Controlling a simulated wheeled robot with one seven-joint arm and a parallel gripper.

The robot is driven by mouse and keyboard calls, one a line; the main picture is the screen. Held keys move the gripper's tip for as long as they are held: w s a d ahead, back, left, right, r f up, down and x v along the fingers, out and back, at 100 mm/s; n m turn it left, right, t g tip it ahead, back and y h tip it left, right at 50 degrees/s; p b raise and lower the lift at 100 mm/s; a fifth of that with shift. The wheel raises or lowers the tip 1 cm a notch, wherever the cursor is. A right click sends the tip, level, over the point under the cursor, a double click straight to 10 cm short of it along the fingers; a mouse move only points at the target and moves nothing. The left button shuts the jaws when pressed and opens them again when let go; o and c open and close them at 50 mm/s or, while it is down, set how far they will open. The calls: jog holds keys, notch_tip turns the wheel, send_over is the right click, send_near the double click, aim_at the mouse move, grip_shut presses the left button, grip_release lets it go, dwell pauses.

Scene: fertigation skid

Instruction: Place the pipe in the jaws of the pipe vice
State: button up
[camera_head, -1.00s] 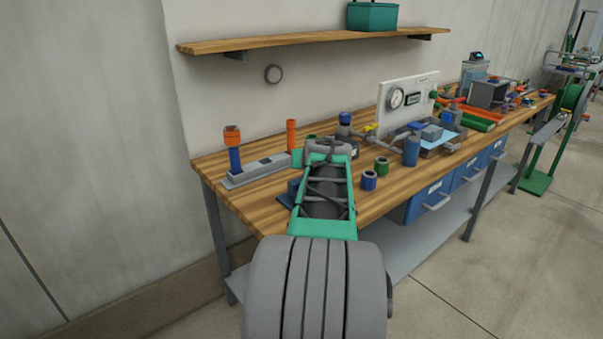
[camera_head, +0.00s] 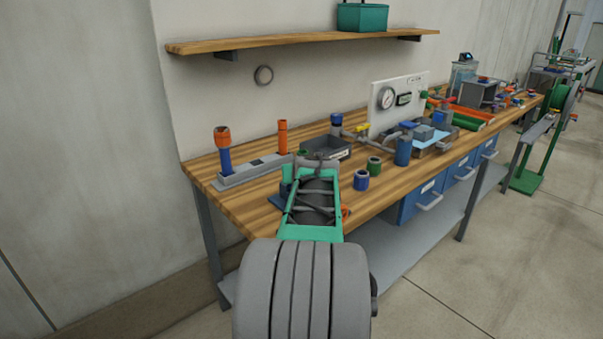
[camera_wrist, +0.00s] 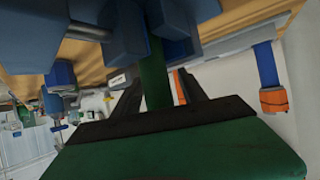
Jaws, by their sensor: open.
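In the wrist view the green pipe (camera_wrist: 154,75) runs between the blue jaws of the pipe vice (camera_wrist: 125,35). My gripper (camera_wrist: 160,80) is open, with one dark finger on each side of the pipe. Whether a finger still touches the pipe, and how deep the pipe sits in the jaws, I cannot tell. In the head view only part of the blue vice (camera_head: 286,188) shows, left of my arm near the bench's front edge. My arm hides the gripper and most of the vice there.
A grey rack (camera_head: 255,170) holds a blue pipe with an orange top (camera_head: 224,155) and an orange pipe (camera_head: 283,138). A dark tray (camera_head: 338,151) is behind my arm. Blue (camera_head: 361,180) and green (camera_head: 374,166) fittings stand to the right. A shelf (camera_head: 300,40) hangs above.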

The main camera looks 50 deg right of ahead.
jog(key=shift+s+a+r, duration=0.1)
jog(key=shift+s+r, duration=0.05)
jog(key=shift+r, duration=0.25)
jog(key=v, duration=1.1)
jog(key=w+a+f+n+y, duration=0.2)
jog(key=w+a+f, duration=0.15)
jog(key=a, duration=0.45)
jog(key=w+a+f+n+y, duration=0.1)
jog(key=w+a+f+y, duration=0.15)
jog(key=a+f, duration=0.4)
jog(key=s+a+f+n+g+y, duration=0.1)
jog(key=s+a+f+n+g, duration=0.1)
jog(key=a, duration=0.7)
jog(key=s+a+f+n+g+y, duration=0.2)
jog(key=a+f, duration=0.3)
jog(key=a, duration=0.4)
jog(key=s+a+f+n+g+y, duration=0.1)
jog(key=s+a+f, duration=0.3)
jog(key=a, duration=0.5)
jog(key=shift+s+a+f+n+g, duration=0.15)
jog(key=shift+s+f+n+g, duration=0.15)
jog(key=shift+n+g, duration=0.3)
jog(key=shift+y, duration=0.25)
